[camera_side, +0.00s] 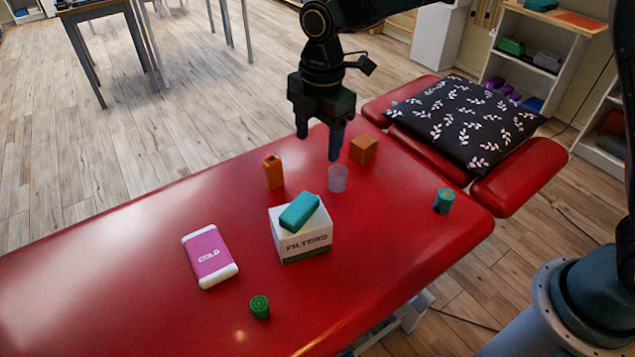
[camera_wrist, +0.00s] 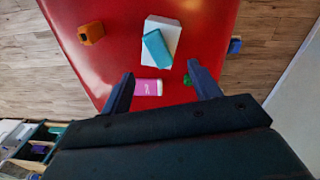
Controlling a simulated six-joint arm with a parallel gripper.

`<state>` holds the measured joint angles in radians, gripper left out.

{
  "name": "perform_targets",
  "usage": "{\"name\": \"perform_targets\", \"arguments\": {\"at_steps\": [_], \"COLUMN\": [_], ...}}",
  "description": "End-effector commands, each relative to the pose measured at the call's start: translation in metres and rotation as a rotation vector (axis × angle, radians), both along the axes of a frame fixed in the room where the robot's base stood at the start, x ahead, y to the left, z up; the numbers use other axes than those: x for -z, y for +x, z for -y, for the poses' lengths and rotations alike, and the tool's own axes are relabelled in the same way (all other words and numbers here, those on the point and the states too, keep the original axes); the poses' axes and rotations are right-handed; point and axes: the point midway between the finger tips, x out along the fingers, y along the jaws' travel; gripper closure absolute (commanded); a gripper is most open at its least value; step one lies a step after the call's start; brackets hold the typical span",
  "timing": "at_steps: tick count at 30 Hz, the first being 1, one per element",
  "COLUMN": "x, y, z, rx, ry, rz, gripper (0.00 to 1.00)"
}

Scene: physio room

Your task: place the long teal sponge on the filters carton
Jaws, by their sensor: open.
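The long teal sponge (camera_side: 299,211) lies on top of the white filters carton (camera_side: 305,246), set at an angle across it. In the wrist view the sponge (camera_wrist: 157,48) also shows on the carton (camera_wrist: 172,28), with white carton top bare beside it. My gripper (camera_side: 318,146) is open and empty. It hangs above the red table, behind and above the carton, apart from the sponge. In the wrist view its two fingers (camera_wrist: 160,82) stand wide apart with nothing held between them.
On the red table (camera_side: 130,262) stand an orange bottle (camera_side: 273,172), a clear cup (camera_side: 337,179), a brown block (camera_side: 363,149), a teal cylinder (camera_side: 443,201), a green cylinder (camera_side: 260,307) and a pink cold pack (camera_side: 209,256). A patterned pillow (camera_side: 465,121) lies at the far end.

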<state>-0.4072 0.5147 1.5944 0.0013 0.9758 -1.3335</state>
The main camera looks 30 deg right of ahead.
Motion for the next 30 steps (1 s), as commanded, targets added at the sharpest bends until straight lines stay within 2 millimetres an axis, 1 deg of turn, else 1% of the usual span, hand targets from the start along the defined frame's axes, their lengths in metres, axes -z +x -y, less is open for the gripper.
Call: {"name": "perform_targets", "arguments": {"at_steps": [1, 6, 11, 15, 20, 24, 30], "x": [-0.014, -0.050, -0.079, -0.099, -0.117, -0.128, -0.135], "y": [-0.005, -0.027, -0.052, -0.076, -0.107, -0.137, -0.179], "z": [0.010, 0.042, 0.070, 0.094, 0.118, 0.137, 0.160], "rx": [0.052, 0.245, 0.427, 0.585, 0.763, 0.919, 1.139], "ry": [0.009, 0.039, 0.073, 0.106, 0.147, 0.188, 0.252], "rz": [0.015, 0.055, 0.091, 0.121, 0.156, 0.184, 0.221], "gripper": [0.38, 0.38, 0.38, 0.38, 0.38, 0.38, 0.38]}}
